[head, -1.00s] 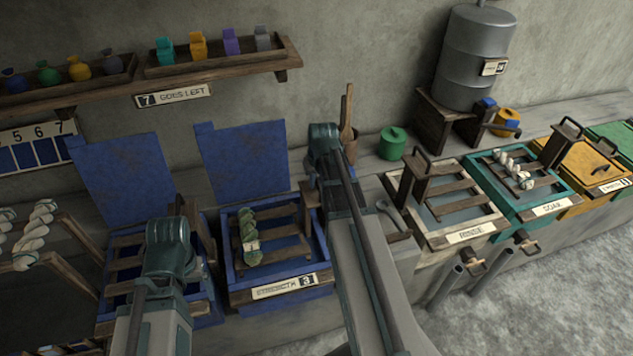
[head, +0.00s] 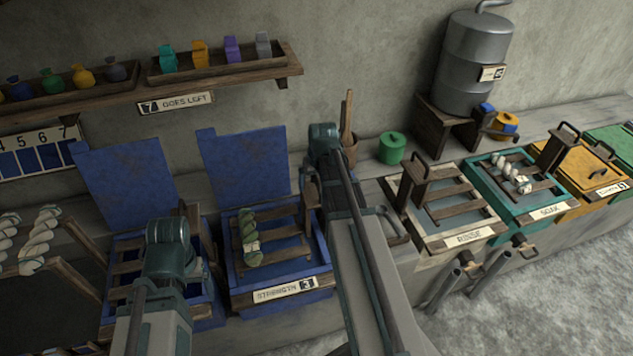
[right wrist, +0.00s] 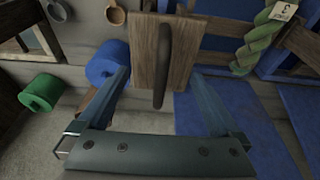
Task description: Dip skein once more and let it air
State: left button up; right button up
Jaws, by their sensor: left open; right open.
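The green twisted skein (head: 249,235) with a pale tag lies on the slatted rack in the blue vat (head: 235,285) labelled with a 3. The skein also shows at the upper right of the right wrist view (right wrist: 262,42). My right gripper (head: 314,190) is at the right side of this vat, its tips largely hidden by my arm. In the right wrist view my right gripper (right wrist: 165,85) is open, its fingers either side of a dark upright handle (right wrist: 163,65) on a wooden board, apart from it. My left gripper (head: 193,268) is open and empty over the left blue vat (head: 110,285).
Blue lids (head: 245,165) stand upright behind the two blue vats. To the right are the rinse vat (head: 430,242), the teal soak vat (head: 530,222) with pale skeins, and a yellow-lidded vat (head: 590,170). Pale skeins (head: 40,240) hang at far left. A green canister (head: 391,148) stands behind.

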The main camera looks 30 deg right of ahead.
notch_tip(320, 180, up, 7)
jog(key=p, duration=0.7)
jog(key=shift+r, duration=0.15)
jog(key=shift+f, duration=0.25)
notch_tip(320, 180, down, 8)
jog(key=b, duration=0.8)
jog(key=shift+f, duration=0.1)
